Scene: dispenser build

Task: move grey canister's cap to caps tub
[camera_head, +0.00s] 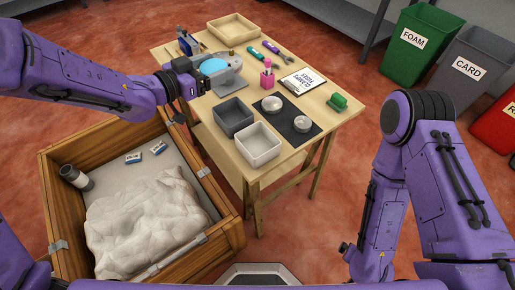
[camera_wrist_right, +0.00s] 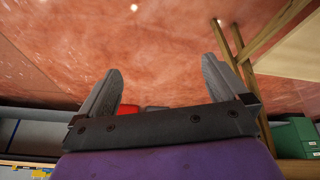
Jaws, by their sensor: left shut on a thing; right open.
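A grey canister with a dark upper end (camera_head: 75,177) is at the left inside the wooden crate; I cannot tell its cap apart. My left gripper (camera_head: 195,88) is over the table's left edge, right beside a grey device with a pale blue disc (camera_head: 214,66). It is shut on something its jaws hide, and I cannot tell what. A dark grey tub (camera_head: 235,131) and a white tub (camera_head: 262,160) stand at the table's front; no label shows which is for caps. My right gripper (camera_wrist_right: 162,88) is open and empty, above the floor, away from the table.
The wooden crate (camera_head: 229,226) also holds a white crumpled mass (camera_head: 140,220) and small blue-white boxes. A dark mat (camera_head: 297,107) with two silver round pieces, a pink cup (camera_head: 267,79), a clipboard (camera_head: 303,82) and a green item (camera_head: 338,101) crowd the table. A beige tray (camera_head: 234,30) is behind.

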